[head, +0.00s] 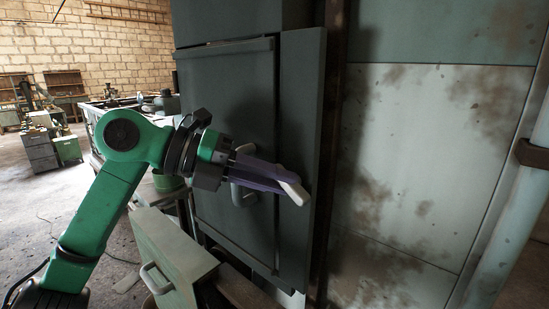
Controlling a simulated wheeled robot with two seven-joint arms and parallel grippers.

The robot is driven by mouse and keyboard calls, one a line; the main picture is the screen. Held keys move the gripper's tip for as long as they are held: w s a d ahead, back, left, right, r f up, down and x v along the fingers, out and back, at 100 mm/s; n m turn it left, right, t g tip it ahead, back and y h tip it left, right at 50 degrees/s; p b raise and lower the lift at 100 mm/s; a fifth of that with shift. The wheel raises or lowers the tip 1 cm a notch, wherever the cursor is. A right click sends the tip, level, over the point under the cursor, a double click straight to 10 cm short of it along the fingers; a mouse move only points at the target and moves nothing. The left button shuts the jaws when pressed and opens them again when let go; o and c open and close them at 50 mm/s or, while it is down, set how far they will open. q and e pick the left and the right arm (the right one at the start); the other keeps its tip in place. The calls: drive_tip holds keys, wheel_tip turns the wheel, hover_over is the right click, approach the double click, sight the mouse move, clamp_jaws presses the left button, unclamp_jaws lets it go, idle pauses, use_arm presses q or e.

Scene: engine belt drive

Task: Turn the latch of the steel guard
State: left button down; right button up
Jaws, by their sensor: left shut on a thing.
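The steel guard (235,110) is a dark grey-green upright panel with a raised frame, and it looks closed. Its latch (243,197) is a grey rounded handle on the lower front of the panel. My left gripper (288,186) reaches across the guard from the left. Its purple fingers with pale tips are shut on the latch and cover part of it. How far the latch is turned cannot be told. My right gripper is not in view.
A pale green box with a handle (172,262) stands low in front of the guard, below my left arm. A stained pale wall panel (420,150) and a thick pipe (515,210) are at the right. Open floor lies at the left.

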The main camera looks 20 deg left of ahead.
use_arm(q)
drive_tip(key=shift+s+d+r+m+t+y+p, duration=0.1)
drive_tip(key=shift+d+m+t+y+p, duration=0.2)
drive_tip(key=shift+m+y+p, duration=0.95)
drive_tip(key=shift+s+d+r+m+t+y+p, duration=0.15)
drive_tip(key=shift+m+t+y+p, duration=0.2)
drive_tip(key=shift+y+p, duration=1.65)
drive_tip(key=shift+s+d+r+m+t+y+p, duration=0.1)
drive_tip(key=shift+d+m+t+y+p, duration=0.15)
drive_tip(key=shift+m+y+p, duration=1.4)
drive_tip(key=shift+n+h+p, duration=0.5)
drive_tip(key=shift+n+p, duration=0.15)
drive_tip(key=shift+p, duration=0.05)
drive_tip(key=c, duration=0.8)
unclamp_jaws()
drive_tip(key=shift+r, duration=0.1)
